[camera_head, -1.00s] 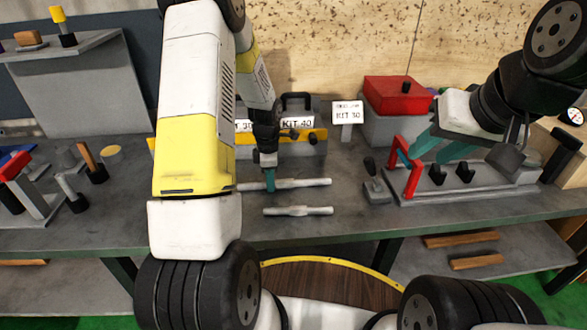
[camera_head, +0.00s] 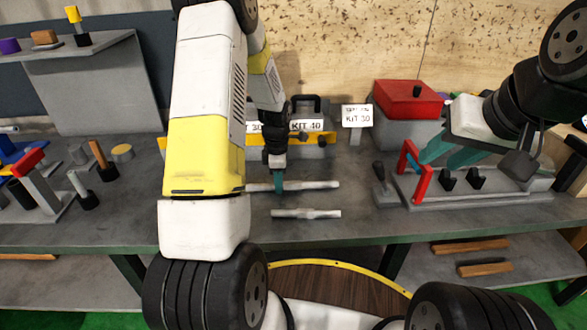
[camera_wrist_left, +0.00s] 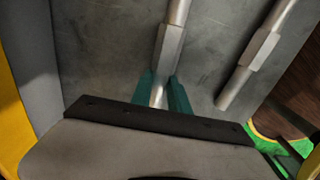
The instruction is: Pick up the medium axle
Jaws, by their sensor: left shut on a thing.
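Two grey metal axles lie on the workbench in the head view, parallel to each other. The back, longer axle (camera_head: 316,185) has my left gripper (camera_head: 278,184) around it, left of its middle. The front, shorter axle (camera_head: 306,213) lies apart. In the left wrist view, the teal fingers of my left gripper (camera_wrist_left: 166,97) are closed on the back axle (camera_wrist_left: 170,45), and the other axle (camera_wrist_left: 255,55) lies to its right. I cannot tell whether the held axle is clear of the bench. My right gripper (camera_head: 448,153) has its teal fingers apart, above the grey fixture.
The grey fixture (camera_head: 505,195) with a red frame (camera_head: 422,184) stands on the right of the bench (camera_head: 330,232). A red-lidded box (camera_head: 407,101) and KIT signs (camera_head: 357,114) stand at the back. Tools (camera_head: 105,160) stand at left. The bench's front middle is free.

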